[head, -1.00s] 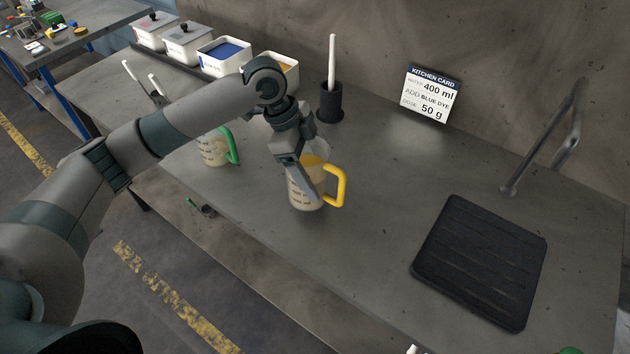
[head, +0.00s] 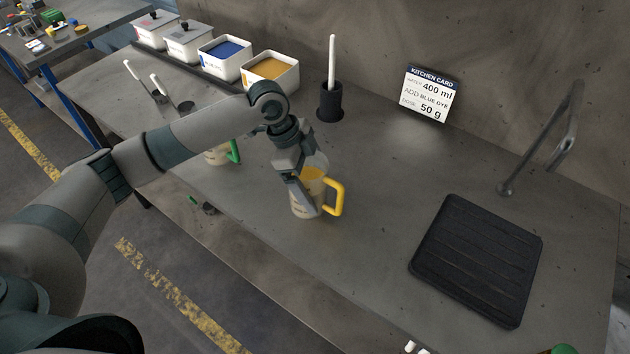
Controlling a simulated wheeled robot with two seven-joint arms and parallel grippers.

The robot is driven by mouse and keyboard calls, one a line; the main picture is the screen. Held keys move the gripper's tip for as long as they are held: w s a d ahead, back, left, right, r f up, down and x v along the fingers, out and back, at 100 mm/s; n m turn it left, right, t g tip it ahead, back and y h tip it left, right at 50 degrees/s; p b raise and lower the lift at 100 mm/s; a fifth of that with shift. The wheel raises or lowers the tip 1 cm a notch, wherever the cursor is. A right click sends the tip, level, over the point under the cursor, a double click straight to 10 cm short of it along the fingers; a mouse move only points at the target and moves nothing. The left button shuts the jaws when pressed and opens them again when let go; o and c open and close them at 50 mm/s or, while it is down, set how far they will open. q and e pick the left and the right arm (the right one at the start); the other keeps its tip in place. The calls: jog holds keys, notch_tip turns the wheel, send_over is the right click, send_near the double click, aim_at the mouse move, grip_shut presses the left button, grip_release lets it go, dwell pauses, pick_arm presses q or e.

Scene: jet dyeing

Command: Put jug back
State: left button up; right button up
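A clear measuring jug with a yellow handle (head: 337,198) and yellow-orange contents is near the front of the grey counter, roughly upright. My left gripper (head: 303,190) is on the jug's left side, with one finger in front of its wall; it appears shut on the jug. The other finger is hidden. I cannot tell whether the jug's base touches the counter. A second jug with a green handle (head: 234,151) stands farther left, mostly hidden behind my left forearm. My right gripper is out of view.
Dye bins, one blue (head: 226,56) and one orange (head: 270,72), stand at the back left beside two lidded ones. A black holder (head: 330,102) with a white stick, a kitchen card (head: 431,94), a black mat (head: 477,262) and a tap (head: 560,135) line the counter. The centre is clear.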

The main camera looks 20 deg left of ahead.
pick_arm(q)
jog(key=shift+r, duration=0.15)
jog(key=b+v, duration=0.3)
jog(key=v, duration=0.9)
jog(key=shift+s, duration=0.1)
dwell(0.8)
